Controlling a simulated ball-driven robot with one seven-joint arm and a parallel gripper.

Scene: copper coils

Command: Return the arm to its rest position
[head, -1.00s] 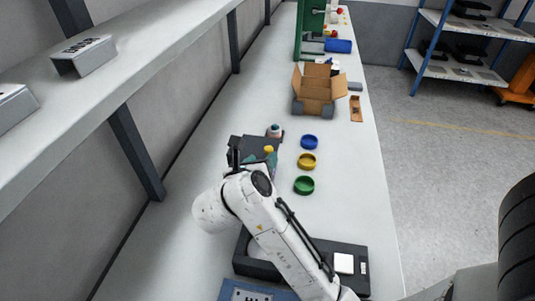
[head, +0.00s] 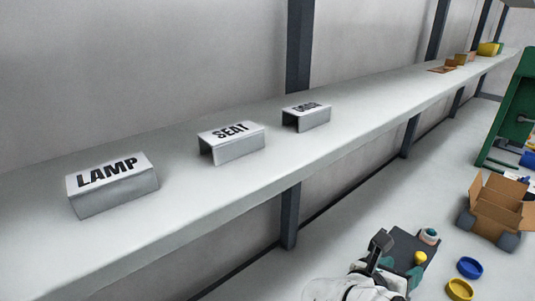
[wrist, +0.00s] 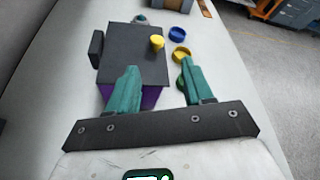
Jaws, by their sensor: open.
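My gripper (wrist: 157,88) shows in the wrist view with its two teal fingers spread apart and nothing between them. Past the fingertips is a dark grey box-like thing (wrist: 130,50) with a purple lower side and a yellow knob (wrist: 157,42) on top. In the head view my white arm (head: 355,288) is at the bottom edge. The dark thing (head: 405,250) and its yellow knob (head: 420,257) are just right of my arm. Whether the fingers touch the dark thing cannot be told. Most of my arm is out of view.
A long shelf (head: 215,185) above the bench carries metal signs reading LAMP (head: 112,184) and SEAT (head: 232,143), and a third one (head: 306,117). On the bench are a blue dish (head: 470,267), a yellow dish (head: 459,289), an open cardboard box (head: 495,208) and a green frame (head: 510,115).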

